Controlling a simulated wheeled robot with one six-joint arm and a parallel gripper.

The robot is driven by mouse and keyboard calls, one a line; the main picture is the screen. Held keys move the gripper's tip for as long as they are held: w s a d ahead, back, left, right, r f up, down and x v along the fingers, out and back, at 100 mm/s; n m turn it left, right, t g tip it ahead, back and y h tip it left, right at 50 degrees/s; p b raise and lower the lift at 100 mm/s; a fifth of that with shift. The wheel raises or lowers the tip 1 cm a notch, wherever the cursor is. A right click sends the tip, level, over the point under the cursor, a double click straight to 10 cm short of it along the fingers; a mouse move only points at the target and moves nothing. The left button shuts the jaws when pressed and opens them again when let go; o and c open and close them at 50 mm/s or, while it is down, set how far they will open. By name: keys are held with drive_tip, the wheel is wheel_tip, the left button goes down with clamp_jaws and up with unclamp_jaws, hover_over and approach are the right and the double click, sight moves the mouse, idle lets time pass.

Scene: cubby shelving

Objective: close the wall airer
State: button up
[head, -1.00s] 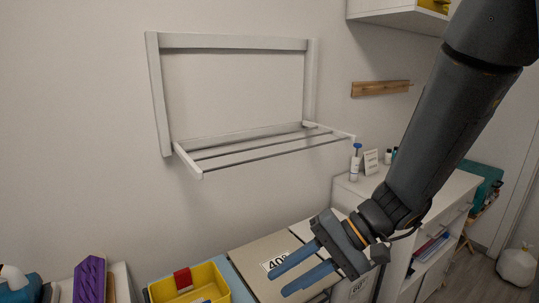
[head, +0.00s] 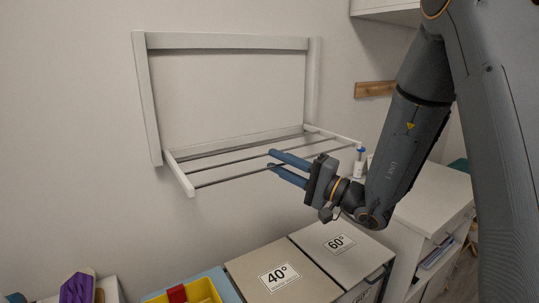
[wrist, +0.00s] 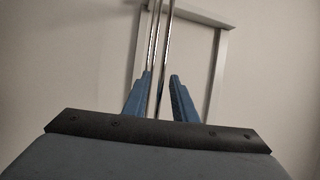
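The wall airer is a pale rectangular frame (head: 225,42) on the wall. Its rack is folded down and sticks out, with a pale side arm (head: 180,174) at the left and thin metal rods (head: 232,162) across. My gripper (head: 270,160) is at the middle-right of the rack, its blue fingers apart and overlapping the rods in the head view. In the wrist view the gripper (wrist: 160,77) is open, and the rods (wrist: 163,45) run up between and past the fingers. Whether the fingers touch a rod cannot be told.
Below are two lidded bins marked 40° (head: 262,292) and 60° (head: 318,232), and a yellow tub (head: 200,292). A white cabinet (head: 435,200) with a blue-capped bottle (head: 359,160) stands at the right. The wall to the left is clear.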

drive_tip(key=p+x, duration=0.1)
drive_tip(key=x, duration=0.2)
drive_tip(key=shift+c, duration=0.3)
clamp_jaws()
idle(1.2)
